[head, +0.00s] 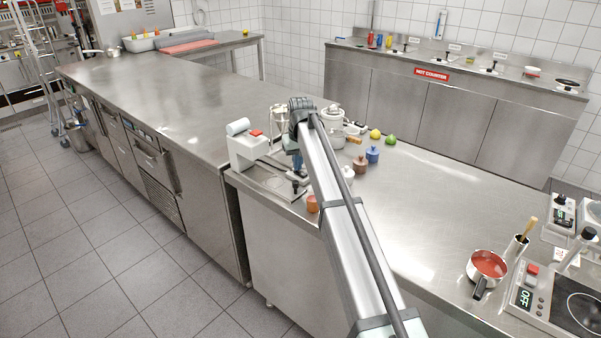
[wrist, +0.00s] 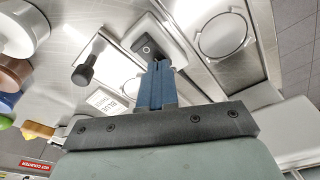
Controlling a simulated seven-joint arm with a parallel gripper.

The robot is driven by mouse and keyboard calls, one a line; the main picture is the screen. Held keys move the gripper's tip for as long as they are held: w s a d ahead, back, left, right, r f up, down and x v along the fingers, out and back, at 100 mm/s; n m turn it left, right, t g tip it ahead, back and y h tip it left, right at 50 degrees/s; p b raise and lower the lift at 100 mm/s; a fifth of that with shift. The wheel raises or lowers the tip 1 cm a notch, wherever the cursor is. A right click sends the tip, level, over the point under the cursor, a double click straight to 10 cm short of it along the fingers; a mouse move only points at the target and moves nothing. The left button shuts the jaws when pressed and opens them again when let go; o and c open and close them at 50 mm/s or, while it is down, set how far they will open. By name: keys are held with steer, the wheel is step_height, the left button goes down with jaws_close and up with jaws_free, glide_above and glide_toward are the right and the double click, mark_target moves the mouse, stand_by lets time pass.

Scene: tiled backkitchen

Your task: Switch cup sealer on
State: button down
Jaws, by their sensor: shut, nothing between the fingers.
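A white machine with a pale roll and a red part on top, which looks like the cup sealer (head: 246,150), stands at the left end of the near counter. My gripper (head: 299,168) is just right of it, pointing down, partly hidden by my arm. In the wrist view my gripper (wrist: 157,64) has its blue fingers shut and empty. Their tips are right by a black rocker switch (wrist: 147,46) on a light grey base; I cannot tell whether they touch it or which way it is set. A lever with a black knob (wrist: 85,74) lies left of the fingers.
An orange cup (head: 312,204), a brown jar (head: 361,164) and a blue jar (head: 372,154) stand close to my arm. A red-filled pan (head: 487,266) stands farther right. The counter between is clear.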

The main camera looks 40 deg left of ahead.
steer(key=shift+f, duration=0.15)
step_height(320, 180, up, 7)
stand_by(1.2)
stand_by(0.4)
